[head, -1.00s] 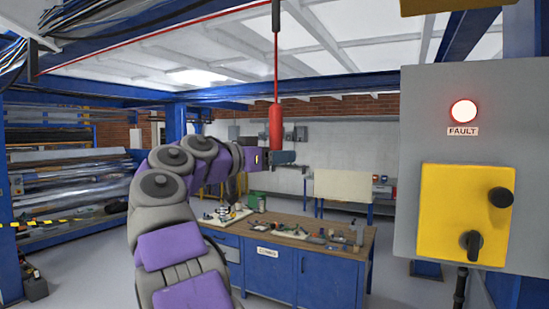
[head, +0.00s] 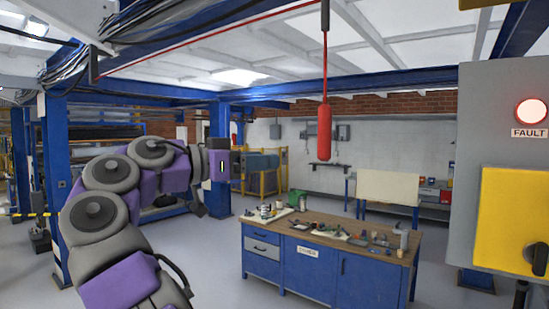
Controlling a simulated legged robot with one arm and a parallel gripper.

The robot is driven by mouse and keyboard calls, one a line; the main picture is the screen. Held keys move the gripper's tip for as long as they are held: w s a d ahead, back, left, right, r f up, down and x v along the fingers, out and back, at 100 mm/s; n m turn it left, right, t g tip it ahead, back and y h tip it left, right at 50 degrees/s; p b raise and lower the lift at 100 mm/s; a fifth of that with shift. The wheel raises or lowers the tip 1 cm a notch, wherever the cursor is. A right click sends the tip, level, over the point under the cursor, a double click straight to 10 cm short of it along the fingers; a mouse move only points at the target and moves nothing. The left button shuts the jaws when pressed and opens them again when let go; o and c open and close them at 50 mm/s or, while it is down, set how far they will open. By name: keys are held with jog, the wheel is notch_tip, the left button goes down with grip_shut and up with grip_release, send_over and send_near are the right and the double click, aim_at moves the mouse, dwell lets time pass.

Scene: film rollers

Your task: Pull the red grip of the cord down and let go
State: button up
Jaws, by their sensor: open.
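The red grip (head: 324,130) hangs upright at the lower end of a thin red cord (head: 325,70), which comes down from a dark fitting under the overhead beam. My gripper (head: 277,161) is at the end of my purple and grey arm, to the left of the grip and a little lower in the picture. It is apart from the grip and holds nothing visible. Its jaws are open, but the fingers are small and seen from behind.
A grey panel with a lit red FAULT lamp (head: 530,111) and a yellow switch box (head: 507,215) stands close on the right. A blue workbench (head: 314,278) with small tools is below and beyond the grip. Blue beams and cables run overhead. Space around the grip looks clear.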

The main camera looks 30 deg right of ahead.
jog(key=shift+a, duration=0.25)
jog(key=shift+f, duration=0.1)
dwell(0.3)
jog(key=s+d+f+n+y+b, duration=0.2)
jog(key=d+f+n, duration=0.15)
jog(key=f, duration=0.45)
jog(key=s+d+f+n+y+b, duration=0.25)
jog(key=f+n, duration=0.25)
jog(key=f, duration=0.3)
jog(key=s+a+f+n+y+b, duration=0.15)
jog(key=s+f, duration=0.25)
jog(key=f, duration=0.4)
jog(key=s+f+n+y, duration=0.2)
jog(key=s+f+y, duration=0.1)
jog(key=f, duration=0.6)
jog(key=s+a+f+n+y+b, duration=0.1)
jog(key=s+a+f+n+y, duration=0.1)
jog(key=s+a+f, duration=0.4)
jog(key=s+a+f+n+g+y+b, duration=0.1)
jog(key=s+a+f+y, duration=0.3)
jog(key=s+f, duration=0.5)
jog(key=s+a+f+n+y+b, duration=0.2)
jog(key=s+a+f, duration=0.5)
jog(key=f, duration=0.4)
jog(key=shift+s+a+f+n+g+y+b, duration=0.15)
jog(key=shift+a+f+n+g+y+b, duration=0.1)
jog(key=shift+a+n+g+y+b, duration=0.2)
